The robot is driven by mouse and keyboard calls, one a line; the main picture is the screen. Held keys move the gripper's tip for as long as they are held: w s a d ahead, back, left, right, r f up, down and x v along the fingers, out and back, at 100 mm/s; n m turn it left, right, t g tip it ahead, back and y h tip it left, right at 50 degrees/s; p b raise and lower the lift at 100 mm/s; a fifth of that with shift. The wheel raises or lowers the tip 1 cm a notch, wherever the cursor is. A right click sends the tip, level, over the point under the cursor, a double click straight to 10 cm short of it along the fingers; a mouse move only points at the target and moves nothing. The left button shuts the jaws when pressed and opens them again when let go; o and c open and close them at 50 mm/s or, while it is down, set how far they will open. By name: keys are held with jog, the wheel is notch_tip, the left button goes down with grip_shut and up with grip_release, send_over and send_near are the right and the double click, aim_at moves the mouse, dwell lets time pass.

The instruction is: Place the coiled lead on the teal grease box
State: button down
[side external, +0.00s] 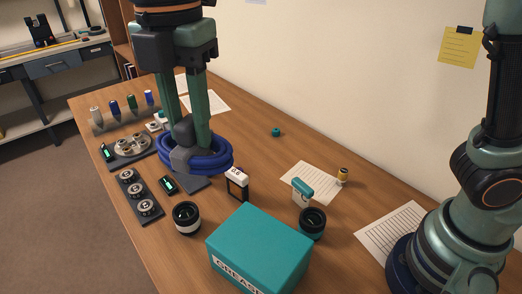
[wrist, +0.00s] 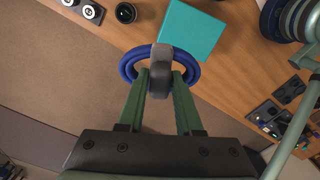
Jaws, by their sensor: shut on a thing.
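The coiled lead (side external: 222,165) is a thick blue ring of cable. My gripper (side external: 188,145) is shut on one part of the coil and holds it flat, apparently above the table, left of and behind the box in the side view. The coil also shows in the wrist view (wrist: 128,66), between my gripper's fingertips (wrist: 161,72), which hide part of it. The teal grease box (side external: 262,240) stands at the front of the table, with a flat, bare top and a "GREASE" label on its near side. It also shows in the wrist view (wrist: 190,32), just beyond the coil.
Two dark lens parts, one (side external: 187,217) left of the box and one (side external: 312,222) behind its right corner, stand close by. A small white-and-black device (side external: 237,183) stands between coil and box. A dark tray of round parts (side external: 139,197) lies left. Papers (side external: 313,180) lie behind.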

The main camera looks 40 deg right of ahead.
jog(key=shift+r, duration=0.4)
jog(key=shift+s+d+r, duration=0.25)
jog(key=s+d+m, duration=0.5)
send_over(259, 241)
jog(key=shift+m, duration=0.3)
notch_tip(259, 241, down, 20)
jog(key=shift+r, duration=0.1)
jog(key=shift+f, duration=0.2)
jog(key=c, duration=0.6)
grip_release()
jog(key=shift+r, duration=0.1)
